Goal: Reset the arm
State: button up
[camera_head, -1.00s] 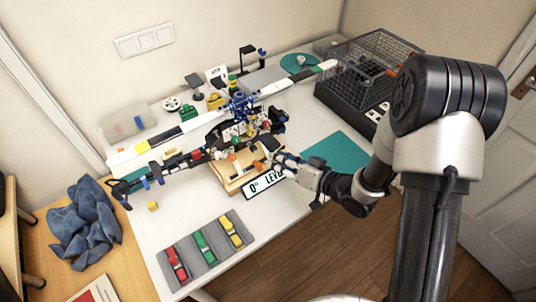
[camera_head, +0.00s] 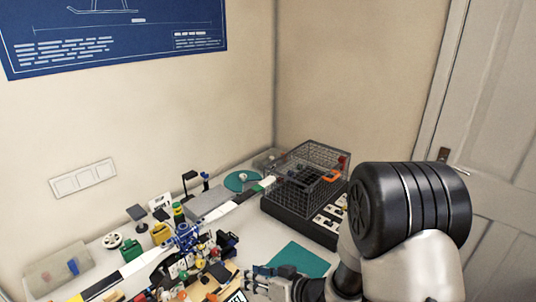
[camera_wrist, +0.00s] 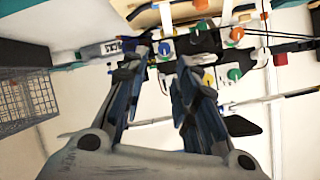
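My gripper (camera_head: 262,272) is at the bottom of the head view, beside the servo-wiring assembly (camera_head: 205,262) on the white table. In the wrist view my gripper (camera_wrist: 157,62) has its two fingers apart, with a gap between them and nothing clearly held. Beyond the fingertips are coloured round knobs, including an orange one (camera_wrist: 236,33) and a green one (camera_wrist: 234,74), with dark cables. A small labelled blue-grey piece (camera_wrist: 103,49) shows beside the left finger; I cannot tell whether it touches. The assembly's lower part is cut off in the head view.
A wire-mesh cage (camera_head: 310,178) stands on a black base at the back right. A teal mat (camera_head: 300,260) lies flat near my arm. Walls close the back.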

jog(key=d+r+m+t+h, duration=0.25)
jog(key=d+r+h, duration=0.65)
jog(key=d+r, duration=0.55)
jog(key=s+d+r+m+g, duration=0.1)
jog(key=s+g, duration=0.1)
jog(key=s, duration=0.6)
jog(key=s+d+r+m+g, duration=0.1)
jog(key=s, duration=0.8)
jog(key=s+d+r+m+g+h, duration=0.1)
jog(key=s+r+g, duration=0.1)
jog(key=s, duration=0.7)
jog(key=shift+d+g, duration=0.35)
jog(key=shift+o, duration=0.3)
jog(key=shift+r, duration=0.15)
